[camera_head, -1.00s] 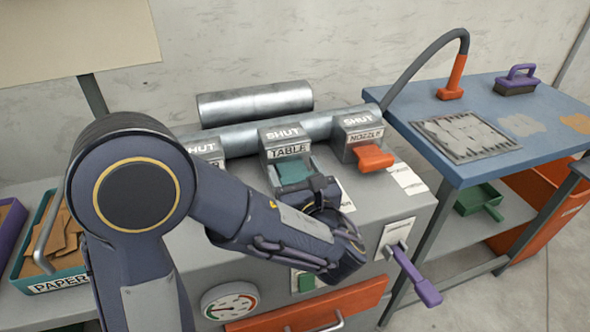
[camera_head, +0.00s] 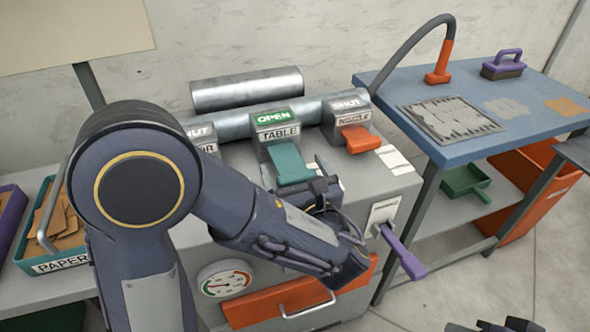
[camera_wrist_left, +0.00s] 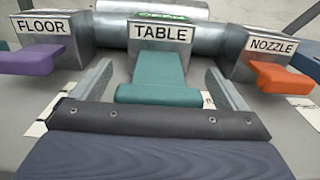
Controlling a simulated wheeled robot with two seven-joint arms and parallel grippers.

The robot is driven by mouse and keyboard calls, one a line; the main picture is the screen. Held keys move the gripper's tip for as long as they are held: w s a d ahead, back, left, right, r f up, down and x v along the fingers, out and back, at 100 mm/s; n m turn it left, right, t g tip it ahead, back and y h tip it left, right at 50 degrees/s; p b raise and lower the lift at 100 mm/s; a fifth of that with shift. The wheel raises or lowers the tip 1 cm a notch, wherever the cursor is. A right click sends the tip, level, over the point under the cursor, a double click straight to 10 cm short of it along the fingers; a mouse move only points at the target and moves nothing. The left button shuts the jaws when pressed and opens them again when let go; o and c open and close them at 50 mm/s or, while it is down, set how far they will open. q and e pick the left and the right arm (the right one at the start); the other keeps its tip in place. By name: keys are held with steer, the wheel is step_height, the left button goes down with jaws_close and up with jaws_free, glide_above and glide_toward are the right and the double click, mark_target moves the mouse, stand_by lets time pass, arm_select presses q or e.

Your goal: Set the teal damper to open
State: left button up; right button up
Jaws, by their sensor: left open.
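The teal damper handle (camera_head: 290,163) sticks out from the box labelled TABLE (camera_head: 277,131), whose green top sign reads OPEN. In the left wrist view the teal handle (camera_wrist_left: 160,82) lies between the two fingers of my left gripper (camera_wrist_left: 158,90), with visible gaps at both sides. My left gripper (camera_head: 308,180) is open in front of the handle in the head view, its fingers partly hidden by my wrist. A dark piece at the head view's bottom right edge (camera_head: 492,325) may be part of my right gripper; its jaws are not clear.
The orange NOZZLE handle (camera_head: 358,139) is close on the right, its sign reading SHUT. The purple FLOOR handle (camera_wrist_left: 28,60) is on the left. A purple lever (camera_head: 402,250) juts from the front panel. A blue table (camera_head: 390,88) stands at the right.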

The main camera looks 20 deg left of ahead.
mark_target(299, 180)
arm_select(q)
steer(key=v, duration=0.7)
steer(key=shift+s+d+p, duration=0.25)
steer(key=shift+s+p, duration=0.1)
